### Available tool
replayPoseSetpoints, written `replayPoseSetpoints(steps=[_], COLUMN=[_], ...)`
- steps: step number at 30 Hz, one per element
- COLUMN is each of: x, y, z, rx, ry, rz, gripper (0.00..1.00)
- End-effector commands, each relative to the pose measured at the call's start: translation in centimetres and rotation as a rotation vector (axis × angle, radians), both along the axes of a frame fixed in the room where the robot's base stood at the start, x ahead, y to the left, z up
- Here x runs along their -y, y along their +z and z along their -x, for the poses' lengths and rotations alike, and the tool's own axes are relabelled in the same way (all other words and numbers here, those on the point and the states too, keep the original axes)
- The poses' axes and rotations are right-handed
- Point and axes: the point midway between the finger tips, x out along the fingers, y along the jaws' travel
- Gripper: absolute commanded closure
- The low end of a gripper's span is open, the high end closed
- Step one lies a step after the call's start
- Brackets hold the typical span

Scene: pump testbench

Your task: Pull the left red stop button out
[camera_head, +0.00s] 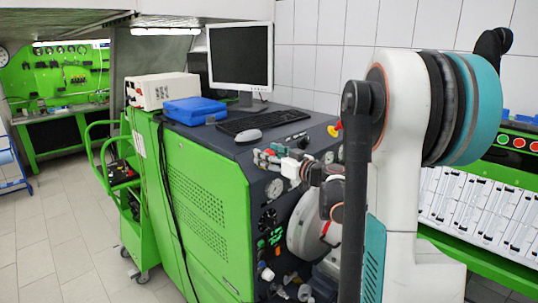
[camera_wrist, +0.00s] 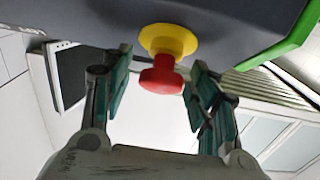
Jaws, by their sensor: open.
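In the wrist view, a red stop button (camera_wrist: 161,77) with a mushroom head sits on a yellow base (camera_wrist: 169,40) on the dark panel of the green testbench. My gripper (camera_wrist: 157,64) is open, with one teal-padded finger on each side of the red head. A gap shows at the left finger; the right finger is very close, and I cannot tell whether it touches. In the head view, my gripper (camera_head: 272,155) is small at the bench's front left edge, largely covering the button there. Another red and yellow button (camera_head: 334,129) is farther right, partly beside my arm.
The green testbench (camera_head: 205,195) carries a monitor (camera_head: 240,56), keyboard (camera_head: 249,124), mouse (camera_head: 248,135) and blue case (camera_head: 194,109). Gauges and knobs crowd its front panel below my gripper. A green cart (camera_head: 130,215) stands left; open floor lies beyond it.

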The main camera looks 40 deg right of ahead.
Motion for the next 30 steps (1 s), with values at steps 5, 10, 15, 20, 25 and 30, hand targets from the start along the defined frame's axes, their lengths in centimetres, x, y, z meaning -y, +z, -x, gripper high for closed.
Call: replayPoseSetpoints(steps=[5, 10, 15, 20, 25, 30], x=[0.0, 0.0, 0.0, 0.0, 0.1, 0.1], y=[0.0, 0.0, 0.0, 0.3, 1.1, 1.2], z=[0.0, 0.0, 0.0, 0.3, 1.1, 1.1], rx=[0.000, 0.000, 0.000, 0.000, 0.000, 0.001], ry=[0.000, 0.000, 0.000, 0.000, 0.000, 0.001], rz=[0.000, 0.000, 0.000, 0.000, 0.000, -0.001], gripper=[0.46, 0.71, 1.00, 1.00, 1.00, 1.00])
